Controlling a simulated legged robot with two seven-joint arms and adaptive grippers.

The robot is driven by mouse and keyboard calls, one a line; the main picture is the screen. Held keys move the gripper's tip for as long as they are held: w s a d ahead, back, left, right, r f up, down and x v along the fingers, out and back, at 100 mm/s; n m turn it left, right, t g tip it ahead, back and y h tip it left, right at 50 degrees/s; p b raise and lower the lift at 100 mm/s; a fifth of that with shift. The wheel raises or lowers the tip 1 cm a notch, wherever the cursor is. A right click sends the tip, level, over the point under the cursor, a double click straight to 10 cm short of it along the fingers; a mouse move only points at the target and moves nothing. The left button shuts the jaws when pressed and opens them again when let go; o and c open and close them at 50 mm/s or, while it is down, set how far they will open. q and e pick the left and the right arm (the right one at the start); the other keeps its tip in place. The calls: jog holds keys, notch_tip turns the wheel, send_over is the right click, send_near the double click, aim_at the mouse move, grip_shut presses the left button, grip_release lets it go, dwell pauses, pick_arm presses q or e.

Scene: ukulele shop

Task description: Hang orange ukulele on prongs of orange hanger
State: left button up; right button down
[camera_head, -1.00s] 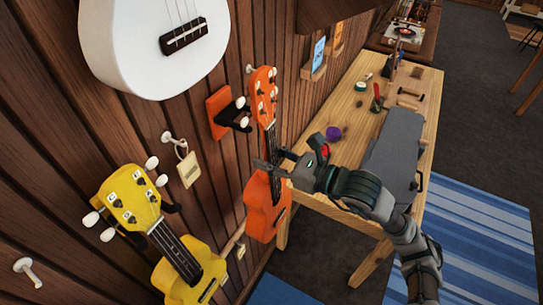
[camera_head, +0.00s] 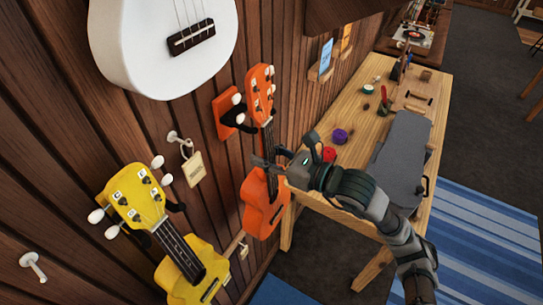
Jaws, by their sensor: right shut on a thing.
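The orange ukulele (camera_head: 264,205) is upright, head up, close to the plank wall in the middle of the camera_head view. The orange hanger (camera_head: 223,115) is a plate on the wall with dark prongs. The ukulele's head and upper neck are right beside the prongs and partly cover them; I cannot tell whether the neck sits between them. My right gripper (camera_head: 268,165) is shut on the ukulele at the lower neck, just above the body. My left gripper is not in view.
A yellow ukulele (camera_head: 190,265) hangs at the lower left and a white ukulele (camera_head: 150,65) at the upper left. A tag (camera_head: 194,168) hangs from a wall peg. A wooden workbench (camera_head: 350,110) with a grey case (camera_head: 400,160) stands to the right.

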jog(key=shift+w+a+r, duration=0.1)
jog(key=shift+w+a, duration=0.3)
jog(key=shift+a, duration=0.15)
jog(key=shift+w+a, duration=0.4)
jog(key=shift+a, duration=0.05)
jog(key=shift+w+a, duration=0.15)
jog(key=shift+f, duration=0.2)
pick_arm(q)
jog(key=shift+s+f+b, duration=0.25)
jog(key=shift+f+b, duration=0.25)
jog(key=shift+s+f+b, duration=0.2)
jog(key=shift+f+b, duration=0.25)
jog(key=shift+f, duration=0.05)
pick_arm(e)
jog(key=shift+f, duration=1.05)
